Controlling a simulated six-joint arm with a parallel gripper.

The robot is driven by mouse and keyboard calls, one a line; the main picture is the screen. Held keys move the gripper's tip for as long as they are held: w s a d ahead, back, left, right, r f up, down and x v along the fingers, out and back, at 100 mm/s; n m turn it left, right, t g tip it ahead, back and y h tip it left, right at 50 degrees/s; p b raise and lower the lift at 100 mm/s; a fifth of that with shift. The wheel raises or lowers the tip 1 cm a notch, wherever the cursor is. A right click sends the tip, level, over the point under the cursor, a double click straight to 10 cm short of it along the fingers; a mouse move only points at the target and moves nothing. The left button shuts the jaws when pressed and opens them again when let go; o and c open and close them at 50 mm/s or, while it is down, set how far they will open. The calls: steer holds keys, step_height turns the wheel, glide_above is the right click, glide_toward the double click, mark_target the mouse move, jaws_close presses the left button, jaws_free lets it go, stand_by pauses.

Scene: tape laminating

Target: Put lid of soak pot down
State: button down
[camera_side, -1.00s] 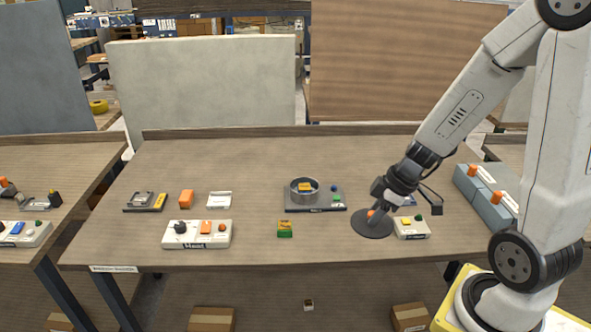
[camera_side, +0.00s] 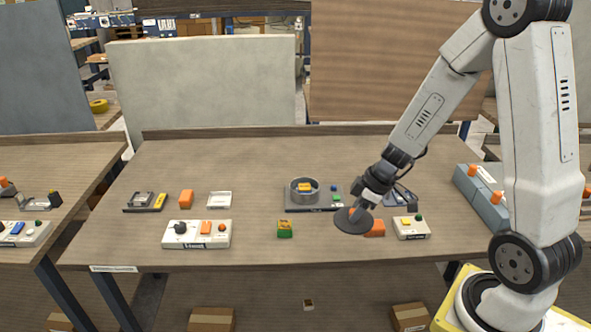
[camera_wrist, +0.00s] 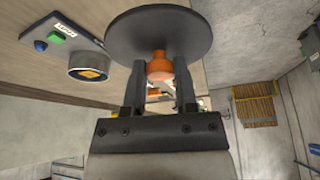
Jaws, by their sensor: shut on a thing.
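The lid (camera_side: 353,221) is a dark grey disc with an orange knob. My gripper (camera_side: 359,206) is shut on the knob and holds the lid at the front right of the table. In the wrist view the lid (camera_wrist: 160,32) is at the top, with its knob (camera_wrist: 158,66) between the two fingers of my gripper (camera_wrist: 159,82). The soak pot (camera_side: 304,188) is an open round grey pot with a yellow-orange piece inside, left of and behind the lid. The pot (camera_wrist: 93,65) also shows in the wrist view. Whether the lid touches the table is unclear.
The pot stands on a grey base with buttons (camera_side: 331,204).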

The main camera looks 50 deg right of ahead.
glide_toward(326, 233)
steer(key=shift+w+a+f, duration=0.7)
steer(key=shift+f, duration=0.2)
steer(key=shift+f, duration=0.1)
steer(key=shift+w+f, duration=0.2)
steer(key=shift+f, duration=0.05)
steer(key=shift+d+f, duration=0.1)
steer(key=shift+f, duration=1.4)
steer(key=shift+f, duration=0.15)
steer(key=shift+c, duration=2)
jaws_free()
